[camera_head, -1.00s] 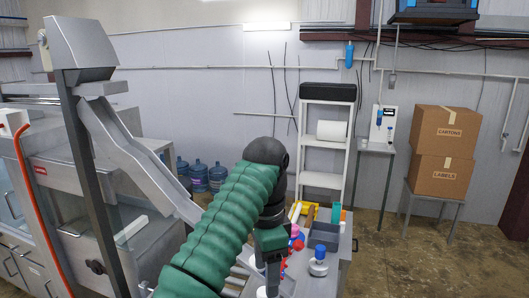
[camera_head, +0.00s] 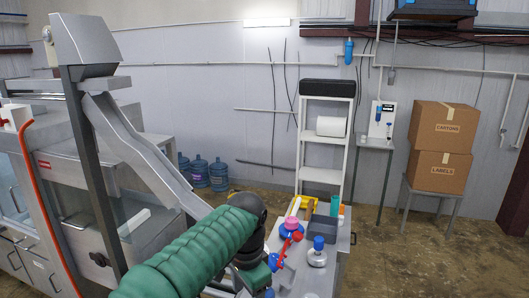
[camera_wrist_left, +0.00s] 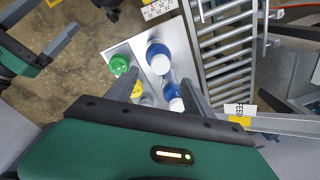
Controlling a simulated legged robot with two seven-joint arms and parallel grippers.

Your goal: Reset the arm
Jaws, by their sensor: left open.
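My left arm's green sleeve reaches in from the bottom in the head view, ending in a dark wrist. The left gripper (camera_head: 268,292) is low over the bench, partly cut off by the bottom edge. In the left wrist view the left gripper (camera_wrist_left: 160,88) is open, its two grey fingers apart above the bench top with nothing clamped between them. A second green gripper, apparently my right one (camera_wrist_left: 33,30), shows at the upper left of that view with its prongs apart and empty. It does not show in the head view.
The bench carries a red-and-blue item (camera_head: 291,230), a blue-capped item (camera_head: 317,252) and a grey bin (camera_head: 322,230). A roller conveyor (camera_wrist_left: 228,45) is alongside. A metal chute (camera_head: 140,150) stands left.

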